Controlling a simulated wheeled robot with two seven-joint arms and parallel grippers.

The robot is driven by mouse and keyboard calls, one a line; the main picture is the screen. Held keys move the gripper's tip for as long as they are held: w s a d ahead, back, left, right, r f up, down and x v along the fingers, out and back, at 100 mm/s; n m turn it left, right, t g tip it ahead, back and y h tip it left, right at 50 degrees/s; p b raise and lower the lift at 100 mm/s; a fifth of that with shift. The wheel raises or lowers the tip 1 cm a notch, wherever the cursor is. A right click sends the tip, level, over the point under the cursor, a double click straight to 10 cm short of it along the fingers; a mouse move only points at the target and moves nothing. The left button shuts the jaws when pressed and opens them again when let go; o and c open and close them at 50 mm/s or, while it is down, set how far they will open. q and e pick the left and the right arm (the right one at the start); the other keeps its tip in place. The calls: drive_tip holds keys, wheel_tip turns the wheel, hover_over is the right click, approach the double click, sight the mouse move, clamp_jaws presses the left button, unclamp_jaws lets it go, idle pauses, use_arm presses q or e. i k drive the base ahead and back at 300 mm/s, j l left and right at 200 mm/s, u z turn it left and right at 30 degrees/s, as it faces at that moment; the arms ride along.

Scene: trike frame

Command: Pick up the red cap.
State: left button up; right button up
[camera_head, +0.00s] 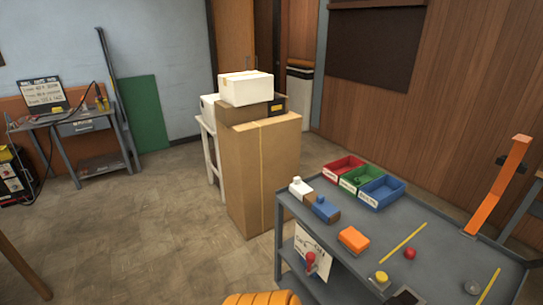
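A small round red object (410,253), which looks like the red cap, lies on the grey cart top (440,262) at the lower right. Neither of my grippers shows in the head view.
Red (343,167), green (360,178) and blue (381,190) bins stand at the cart's back. An orange block (353,239), a yellow-topped piece (380,278) and an orange upright bar (502,185) are near. A tall cardboard box (263,180) stands left; the floor further left is open.

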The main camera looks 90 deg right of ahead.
sight(410, 253)
drive_tip(key=l+u, duration=0.15)
drive_tip(key=u, duration=0.55)
drive_tip(key=l+u, duration=0.15)
drive_tip(key=u, duration=0.6)
drive_tip(key=l+u, duration=0.2)
drive_tip(key=u, duration=0.5)
drive_tip(key=l+u, duration=0.1)
drive_tip(key=u, duration=0.65)
drive_tip(key=k+u, duration=0.15)
drive_tip(key=u, duration=0.55)
drive_tip(key=k+l+u, duration=0.1)
drive_tip(key=u, duration=0.6)
drive_tip(key=k+u, duration=0.1)
drive_tip(key=u, duration=0.65)
drive_tip(key=k+j+u, duration=0.1)
drive_tip(key=u, duration=0.6)
